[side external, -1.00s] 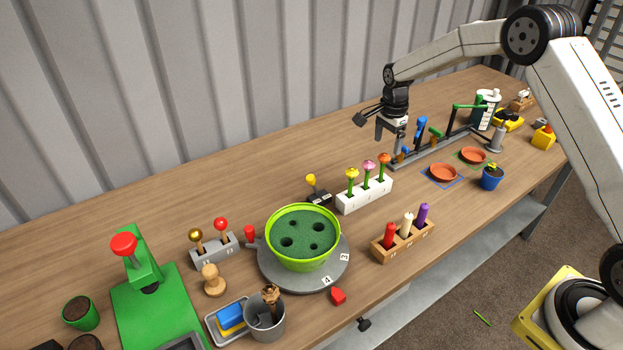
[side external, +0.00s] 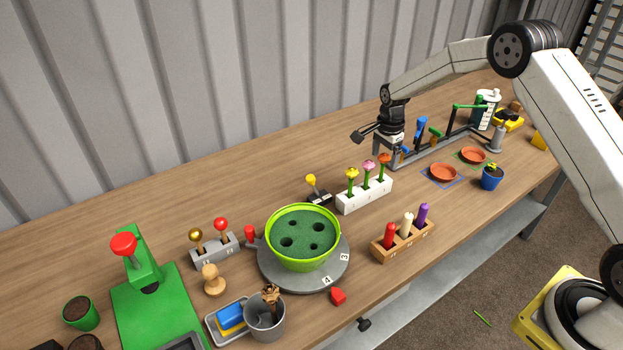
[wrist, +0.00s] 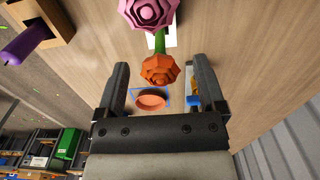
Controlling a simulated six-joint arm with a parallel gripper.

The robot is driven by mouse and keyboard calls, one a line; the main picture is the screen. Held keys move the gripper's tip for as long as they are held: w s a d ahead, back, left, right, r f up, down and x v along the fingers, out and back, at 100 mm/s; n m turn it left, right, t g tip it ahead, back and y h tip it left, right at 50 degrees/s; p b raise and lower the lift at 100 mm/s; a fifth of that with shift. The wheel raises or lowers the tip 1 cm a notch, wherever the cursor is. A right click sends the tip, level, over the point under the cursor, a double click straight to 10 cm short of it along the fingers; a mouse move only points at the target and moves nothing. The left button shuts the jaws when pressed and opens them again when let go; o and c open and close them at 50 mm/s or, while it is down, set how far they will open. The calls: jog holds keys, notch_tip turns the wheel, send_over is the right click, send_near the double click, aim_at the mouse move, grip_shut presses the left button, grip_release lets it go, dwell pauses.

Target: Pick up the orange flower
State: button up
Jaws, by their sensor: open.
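The orange flower (side external: 384,158) stands upright at the right end of a white block holder (side external: 350,204), on a green stem. A pink flower (side external: 369,165) and a yellow flower (side external: 352,174) stand beside it in the same holder. My gripper (wrist: 163,72) is open and empty. In the wrist view the orange flower (wrist: 160,68) shows between the fingertips, with the pink flower (wrist: 148,12) just beyond. In the side view my gripper is right at the orange flower head, with its fingers partly behind the flower. I cannot tell whether they touch it.
A grey rail with blue and green levers (side external: 421,130) stands close behind and right of my gripper. Terracotta saucers (side external: 442,173) and a blue pot (side external: 491,180) lie to the right. A wooden candle-like peg holder (side external: 402,244) and green bowl (side external: 302,267) are nearer the front.

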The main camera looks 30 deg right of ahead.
aim_at(383, 164)
jog(key=shift+f, duration=1.55)
jog(key=shift+c, duration=0.3)
grip_shut()
jog(key=shift+r, duration=0.1)
jog(key=shift+r, duration=4.95)
jog(key=shift+r, duration=0.1)
